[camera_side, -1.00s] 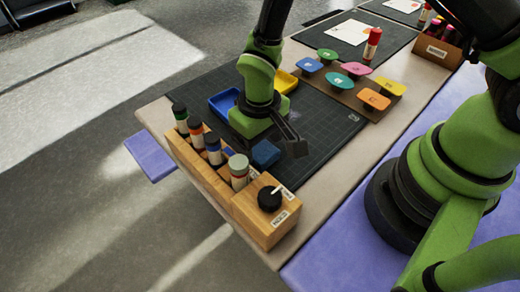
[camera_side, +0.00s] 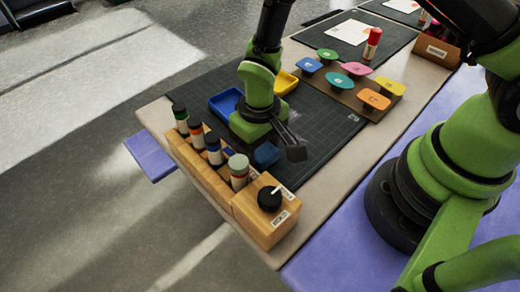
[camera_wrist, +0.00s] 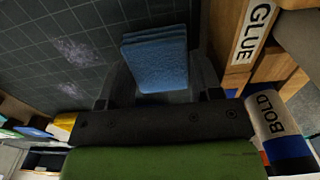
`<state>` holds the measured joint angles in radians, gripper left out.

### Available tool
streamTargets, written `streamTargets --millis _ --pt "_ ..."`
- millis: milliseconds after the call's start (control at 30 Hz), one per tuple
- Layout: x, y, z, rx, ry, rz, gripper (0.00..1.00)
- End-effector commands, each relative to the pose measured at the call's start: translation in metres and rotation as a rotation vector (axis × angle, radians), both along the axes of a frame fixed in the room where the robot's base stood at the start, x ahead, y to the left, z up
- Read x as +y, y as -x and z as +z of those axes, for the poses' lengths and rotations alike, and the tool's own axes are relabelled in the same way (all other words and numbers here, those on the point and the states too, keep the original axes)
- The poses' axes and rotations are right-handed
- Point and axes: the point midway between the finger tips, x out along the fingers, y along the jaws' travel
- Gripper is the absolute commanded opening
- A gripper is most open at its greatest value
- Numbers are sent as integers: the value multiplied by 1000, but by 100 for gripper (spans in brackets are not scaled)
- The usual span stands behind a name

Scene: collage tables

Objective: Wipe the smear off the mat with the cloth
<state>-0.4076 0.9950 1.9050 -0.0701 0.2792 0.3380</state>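The blue cloth (camera_side: 266,154), a thick folded pad, lies on the dark gridded mat (camera_side: 325,135) by the wooden holder. In the wrist view the cloth (camera_wrist: 158,62) lies between the two fingers of my gripper (camera_wrist: 160,82). The fingers look spread, with dark gaps beside the cloth. The whitish smear (camera_wrist: 76,50) shows on the mat to the left of the cloth in the wrist view, with a second pale patch below it. In the side view my gripper (camera_side: 280,147) is low over the mat at the cloth, and its far finger is hidden.
Blue (camera_side: 224,104) and yellow (camera_side: 285,82) trays lie behind my gripper. A rack of coloured lids (camera_side: 345,88) borders the mat. The mat's right side is clear.

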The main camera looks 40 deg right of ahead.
Motion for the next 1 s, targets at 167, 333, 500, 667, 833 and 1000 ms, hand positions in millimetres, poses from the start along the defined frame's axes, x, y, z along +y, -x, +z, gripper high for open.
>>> streamTargets --millis 167,333,500,667,833,1000 --pt "0 0 1 -1 0 0 39" --pt "0 -1 9 -1 -1 0 39" --pt "0 -1 18 -1 -1 -1 39" --pt "0 0 26 -1 0 0 39" --pt "0 0 35 -1 0 1 39" --pt "0 0 44 -1 -1 1 39"
